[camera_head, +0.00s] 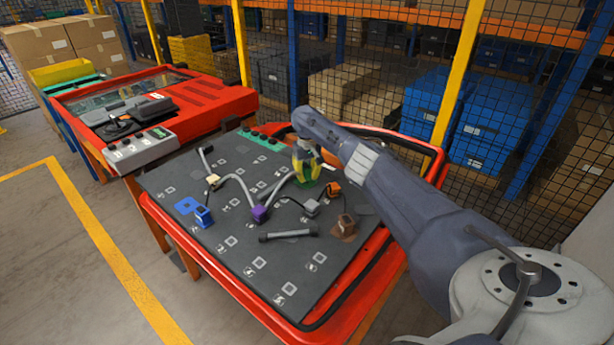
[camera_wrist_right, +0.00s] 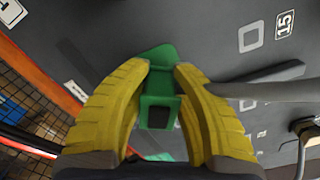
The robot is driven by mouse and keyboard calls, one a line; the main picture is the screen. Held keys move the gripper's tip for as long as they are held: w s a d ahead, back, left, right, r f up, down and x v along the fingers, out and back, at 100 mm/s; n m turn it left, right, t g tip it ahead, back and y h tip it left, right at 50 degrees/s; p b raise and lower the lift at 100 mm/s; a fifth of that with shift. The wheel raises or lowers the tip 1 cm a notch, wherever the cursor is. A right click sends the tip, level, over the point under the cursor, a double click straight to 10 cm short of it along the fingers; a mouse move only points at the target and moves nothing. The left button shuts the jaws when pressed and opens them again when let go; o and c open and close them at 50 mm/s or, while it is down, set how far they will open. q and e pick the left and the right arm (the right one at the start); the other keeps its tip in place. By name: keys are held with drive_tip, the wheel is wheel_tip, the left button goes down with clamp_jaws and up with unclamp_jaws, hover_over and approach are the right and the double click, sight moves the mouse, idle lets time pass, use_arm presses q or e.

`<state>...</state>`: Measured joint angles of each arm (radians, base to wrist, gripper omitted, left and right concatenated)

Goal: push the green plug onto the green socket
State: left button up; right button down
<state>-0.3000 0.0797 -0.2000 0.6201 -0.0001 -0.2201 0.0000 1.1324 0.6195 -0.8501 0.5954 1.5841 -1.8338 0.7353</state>
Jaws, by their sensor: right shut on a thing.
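My right gripper (camera_head: 306,172) has yellow fingers and is over the back right part of the grey board (camera_head: 180,180). In the right wrist view the fingers (camera_wrist_right: 163,105) are closed on the sides of a green block with a dark square face, which I take as the green plug (camera_wrist_right: 160,98). A flat green piece (camera_wrist_right: 157,55) shows just beyond it, possibly the green socket. Green also shows under the fingers in the head view. The fingers hide most of it, so I cannot tell whether plug and socket touch. My left gripper is not in view.
A purple connector (camera_head: 259,213) on grey cable lies mid-board. Blue (camera_head: 203,216), brown (camera_head: 346,224) and orange (camera_head: 333,187) connectors are around it. A grey bar (camera_head: 287,236) lies in front. A red rim (camera_head: 225,290) edges the board. The front of the board is clear.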

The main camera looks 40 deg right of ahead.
drive_tip(key=shift+f, duration=0.85)
idle(0.8)
drive_tip(key=c, duration=1.1)
unclamp_jaws()
drive_tip(key=shift+r, duration=5.95)
